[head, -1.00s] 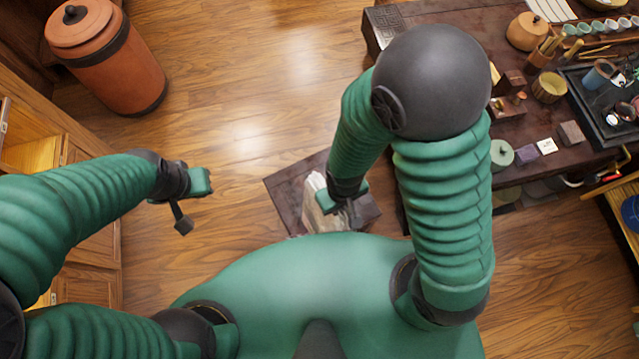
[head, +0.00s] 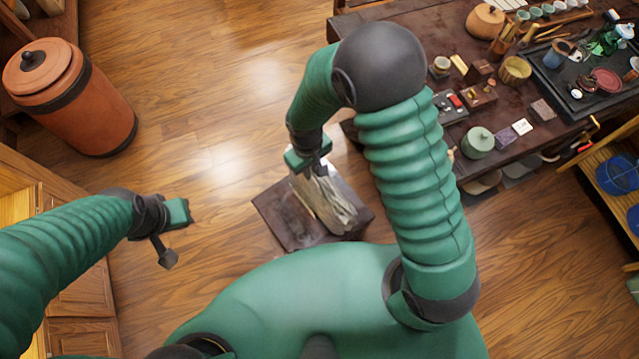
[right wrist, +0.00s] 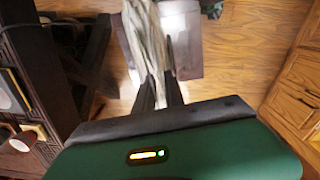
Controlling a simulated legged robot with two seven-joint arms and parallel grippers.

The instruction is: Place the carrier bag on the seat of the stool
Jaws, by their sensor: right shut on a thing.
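The carrier bag (head: 328,203), pale with grey-green streaks, hangs below my right gripper (head: 312,168). My right gripper is shut on its top; in the right wrist view the fingers (right wrist: 159,95) pinch the bag (right wrist: 150,45). The stool (head: 280,218), with a dark brown square seat, lies under the bag in the head view and shows behind it in the right wrist view (right wrist: 190,50). I cannot tell whether the bag's bottom touches the seat.
A dark table (head: 400,40) with tea ware stands at the upper right, close to my right arm. A terracotta jar (head: 85,105) stands at the upper left. Wooden cabinets (head: 85,285) line the left. The floor (head: 215,110) between is clear.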

